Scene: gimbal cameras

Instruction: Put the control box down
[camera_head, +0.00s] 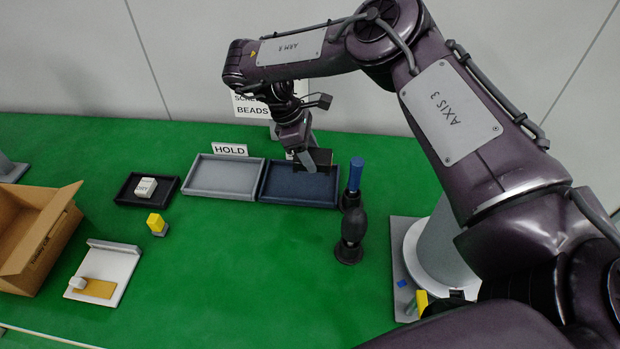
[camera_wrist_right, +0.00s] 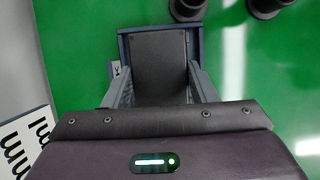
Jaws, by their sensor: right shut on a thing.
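My right gripper (camera_head: 306,158) comes down from above at the blue tray (camera_head: 290,198). It is shut on the control box (camera_head: 320,158), a flat dark box. In the right wrist view the control box (camera_wrist_right: 158,62) lies between the two grey fingers (camera_wrist_right: 160,88), one on each long side. The box covers most of the blue tray (camera_wrist_right: 195,45) there, with only the tray's rim showing around it. In the head view it overlaps the tray's back edge. I cannot tell whether its underside touches the tray. My left gripper is not in view.
A grey tray (camera_head: 222,190) with a HOLD sign (camera_head: 229,150) adjoins on the left. A black tray (camera_head: 130,197) holds a small white box (camera_head: 145,187). A dark blower-like bulb (camera_head: 351,228) and a blue-topped tool (camera_head: 355,175) stand right.

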